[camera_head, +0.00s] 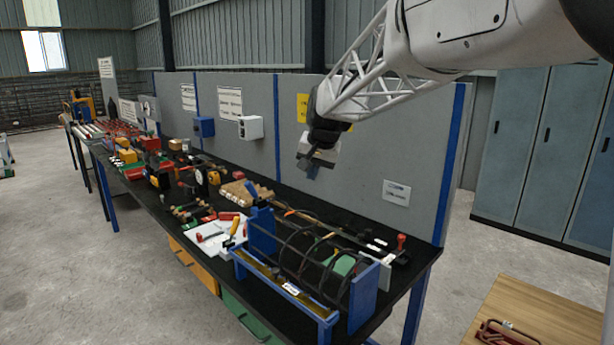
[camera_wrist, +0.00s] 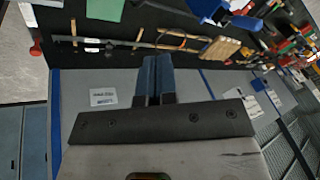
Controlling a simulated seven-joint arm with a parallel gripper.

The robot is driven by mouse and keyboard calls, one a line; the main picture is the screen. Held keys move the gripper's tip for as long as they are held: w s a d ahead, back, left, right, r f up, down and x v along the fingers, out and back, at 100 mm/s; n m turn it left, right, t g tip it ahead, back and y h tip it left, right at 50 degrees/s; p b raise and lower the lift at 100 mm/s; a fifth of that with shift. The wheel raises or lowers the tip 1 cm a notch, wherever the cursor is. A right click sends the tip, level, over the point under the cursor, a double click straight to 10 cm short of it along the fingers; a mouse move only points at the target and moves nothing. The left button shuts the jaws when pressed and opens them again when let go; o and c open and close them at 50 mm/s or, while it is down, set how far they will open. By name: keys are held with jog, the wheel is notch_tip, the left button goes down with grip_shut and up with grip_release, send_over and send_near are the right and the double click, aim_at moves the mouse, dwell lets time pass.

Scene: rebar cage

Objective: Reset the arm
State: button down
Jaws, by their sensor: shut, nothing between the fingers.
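My gripper (camera_head: 314,171) is raised in the air above the long black workbench (camera_head: 405,282), in front of the grey back panel. It points downward and is clear of everything on the bench. In the wrist view its two blue fingers (camera_wrist: 152,78) are together with nothing between them. The rebar cage (camera_head: 312,255), dark rings between blue end plates, stands at the near end of the bench, below and apart from my gripper.
Blue lockers (camera_head: 540,150) stand at the right. A wooden table (camera_head: 525,315) is at the lower right. Open floor (camera_head: 60,240) lies to the left.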

jog(key=s+d+f, duration=0.1)
jog(key=s+d, duration=0.3)
jog(key=s, duration=0.4)
jog(key=s+d+f+h, duration=0.1)
jog(key=s+d, duration=0.2)
jog(key=s, duration=0.4)
jog(key=s+d+f, duration=0.1)
jog(key=s+d, duration=0.3)
jog(key=s, duration=0.4)
jog(key=s+d+f, duration=0.2)
jog(key=s+f, duration=0.1)
jog(key=s, duration=0.4)
jog(key=s+d+f+n+h, duration=0.1)
jog(key=s+d+f, duration=0.1)
jog(key=s, duration=0.5)
jog(key=s+d+f+g, duration=0.1)
jog(key=s+d+f, duration=0.1)
jog(key=s+f, duration=0.2)
jog(key=s, duration=0.3)
jog(key=shift+s+f+n+h, duration=0.3)
jog(key=shift+s+f+n, duration=0.05)
jog(key=shift+f+n, duration=0.05)
